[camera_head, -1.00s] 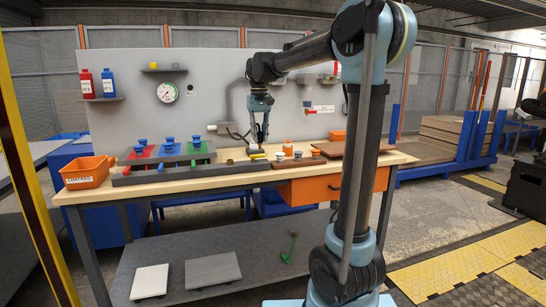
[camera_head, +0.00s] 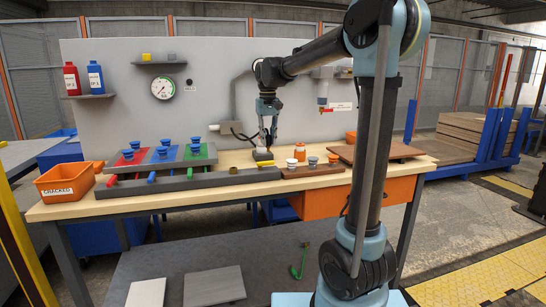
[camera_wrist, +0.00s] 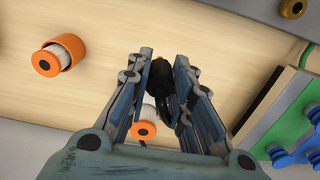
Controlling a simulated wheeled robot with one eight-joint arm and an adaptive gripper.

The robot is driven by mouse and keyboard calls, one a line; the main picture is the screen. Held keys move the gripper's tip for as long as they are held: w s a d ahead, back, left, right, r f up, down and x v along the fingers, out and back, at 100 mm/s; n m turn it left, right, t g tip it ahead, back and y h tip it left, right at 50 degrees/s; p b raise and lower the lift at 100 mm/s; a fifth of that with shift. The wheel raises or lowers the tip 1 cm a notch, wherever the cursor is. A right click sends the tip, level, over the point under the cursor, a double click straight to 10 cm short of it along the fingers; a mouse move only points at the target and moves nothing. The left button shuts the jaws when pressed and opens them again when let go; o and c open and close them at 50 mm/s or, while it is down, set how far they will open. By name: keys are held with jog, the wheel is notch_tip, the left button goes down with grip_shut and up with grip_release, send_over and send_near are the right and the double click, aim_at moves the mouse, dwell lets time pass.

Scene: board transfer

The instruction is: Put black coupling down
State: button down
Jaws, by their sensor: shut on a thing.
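My gripper (camera_head: 268,136) hangs over the back of the wooden workbench (camera_head: 345,204), pointing down. In the wrist view my gripper (camera_wrist: 162,62) has its two blue-grey fingers closed around the black coupling (camera_wrist: 160,77), a dark ribbed cylinder. The coupling is too small to make out in the head view. Whether it touches the bench surface cannot be told.
Red, blue and green panels with blue knobs (camera_head: 167,142) stand left, behind a long grey rail (camera_head: 190,183). An orange "CRACKED" bin (camera_head: 64,185) is at the far left. An orange-capped white item (camera_wrist: 58,56) lies left in the wrist view. A brown board (camera_head: 372,153) lies right.

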aim_at(269, 148)
jog(key=shift+d+f, duration=0.1)
jog(key=shift+f, duration=3)
jog(key=c, duration=1.4)
grip_release()
